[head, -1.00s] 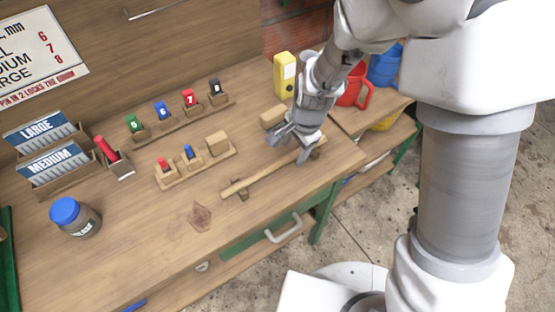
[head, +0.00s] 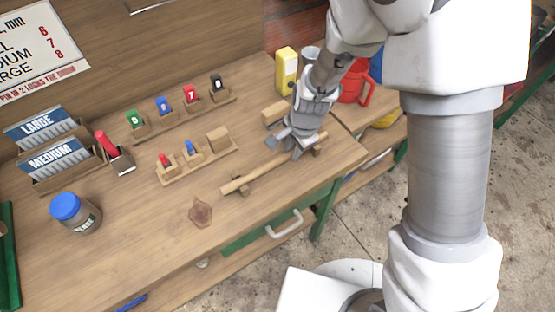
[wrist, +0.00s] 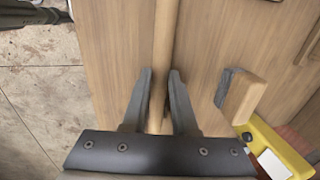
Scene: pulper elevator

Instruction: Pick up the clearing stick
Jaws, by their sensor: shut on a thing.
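The clearing stick (head: 255,176) is a long, light wooden rod lying across small wooden rests on the workbench, near its front right edge. In the wrist view the stick (wrist: 164,50) runs straight up the picture from between the two dark fingers. My gripper (head: 298,152) is at the right part of the stick, its fingers on either side of it. In the wrist view my gripper (wrist: 160,78) is shut on the stick.
A wooden block (head: 274,112) and a yellow box (head: 286,70) stand just behind my gripper. A red jug (head: 355,82) is to the right. A rack (head: 190,165) of small coloured pieces and a blue-lidded jar (head: 75,213) are to the left. The bench front is mostly clear.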

